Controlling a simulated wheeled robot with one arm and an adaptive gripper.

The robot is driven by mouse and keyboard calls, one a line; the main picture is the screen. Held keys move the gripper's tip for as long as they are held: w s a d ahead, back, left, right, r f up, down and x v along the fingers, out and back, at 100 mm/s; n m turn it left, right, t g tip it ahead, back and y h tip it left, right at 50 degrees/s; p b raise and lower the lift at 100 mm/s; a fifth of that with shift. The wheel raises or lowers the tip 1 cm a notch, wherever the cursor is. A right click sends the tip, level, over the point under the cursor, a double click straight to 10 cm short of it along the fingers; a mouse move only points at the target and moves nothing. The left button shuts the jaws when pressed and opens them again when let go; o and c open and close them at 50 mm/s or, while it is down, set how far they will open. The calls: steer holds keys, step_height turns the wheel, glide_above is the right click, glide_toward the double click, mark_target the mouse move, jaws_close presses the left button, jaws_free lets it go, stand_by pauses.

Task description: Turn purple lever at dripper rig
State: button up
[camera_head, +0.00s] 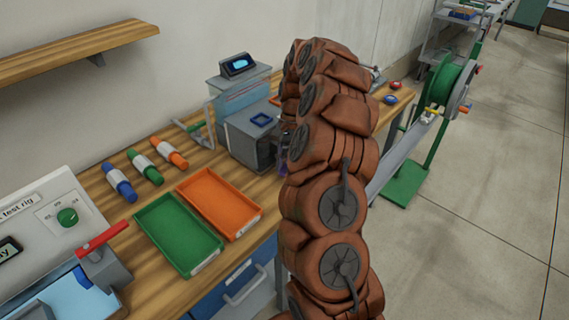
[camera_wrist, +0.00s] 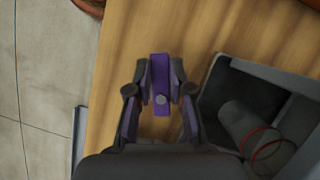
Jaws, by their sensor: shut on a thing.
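The purple lever (camera_wrist: 161,72) stands upright in the middle of the wrist view, above the wooden bench, with a grey round pivot or bolt at its near end. My gripper (camera_wrist: 161,84) has its two dark, purple-sided fingers on either side of the lever and is shut on it. In the head view my brown-covered arm hides the lever and most of the gripper; only a small purple patch shows beside the arm. A grey box unit (camera_head: 247,140) stands on the bench just left of the arm.
In the wrist view an open dark bin (camera_wrist: 235,85) holding a grey cylinder (camera_wrist: 245,128) lies right of the gripper. Green (camera_head: 177,232) and orange (camera_head: 218,203) trays and a red lever (camera_head: 102,239) are at left. A green hose reel (camera_head: 446,86) stands beyond the bench.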

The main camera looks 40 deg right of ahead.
jaws_close()
steer(key=shift+w+f+m+t+b, duration=0.15)
steer(key=shift+m+t+b, duration=0.15)
steer(key=shift+m+b, duration=0.4)
steer(key=shift+w+a+m+t+y+b, duration=0.15)
steer(key=shift+m+t+b, duration=0.2)
steer(key=shift+m, duration=0.35)
steer(key=shift+w+m+t+y+b, duration=0.15)
steer(key=shift+m+b, duration=0.3)
steer(key=shift+m, duration=0.25)
steer(key=shift+r, duration=0.2)
steer(key=o, duration=0.7)
jaws_free()
